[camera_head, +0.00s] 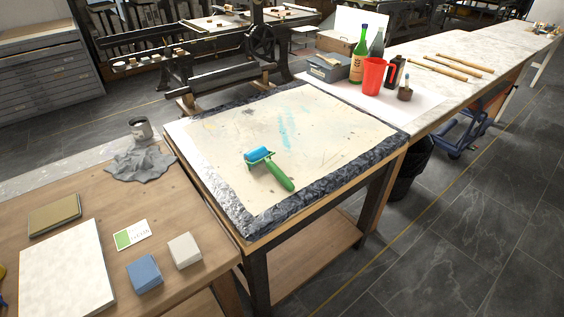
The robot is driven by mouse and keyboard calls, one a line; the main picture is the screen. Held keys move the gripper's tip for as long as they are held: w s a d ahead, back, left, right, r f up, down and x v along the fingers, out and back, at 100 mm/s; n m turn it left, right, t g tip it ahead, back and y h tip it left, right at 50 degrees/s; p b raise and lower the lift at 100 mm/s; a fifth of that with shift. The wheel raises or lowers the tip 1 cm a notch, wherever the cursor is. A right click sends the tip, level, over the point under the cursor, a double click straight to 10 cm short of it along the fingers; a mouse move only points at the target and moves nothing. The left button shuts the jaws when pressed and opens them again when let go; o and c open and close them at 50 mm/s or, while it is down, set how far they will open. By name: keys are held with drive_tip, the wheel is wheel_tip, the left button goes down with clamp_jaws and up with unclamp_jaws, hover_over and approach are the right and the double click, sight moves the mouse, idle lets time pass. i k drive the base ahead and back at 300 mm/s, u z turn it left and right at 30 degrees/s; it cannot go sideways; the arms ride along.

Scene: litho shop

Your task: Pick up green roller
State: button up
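The green roller (269,168) lies on the cream, paint-marked top of the middle table (330,150). It has a blue cylinder at its upper left end and a green handle that points to the lower right. It lies near the table's front dark border. Nothing covers it. My gripper is not in view.
A wooden bench (200,268) at lower left holds a grey cloth (141,163), a can (140,129), blocks and paper. A red jug (373,76), bottles and a grey box (328,67) stand behind the table. Open floor (450,230) lies to the right.

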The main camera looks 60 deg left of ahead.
sight(274, 170)
drive_tip(key=u, duration=0.65)
drive_tip(key=i, duration=0.9)
drive_tip(key=u, duration=1.1)
drive_tip(key=i, duration=0.4)
drive_tip(key=u, duration=0.35)
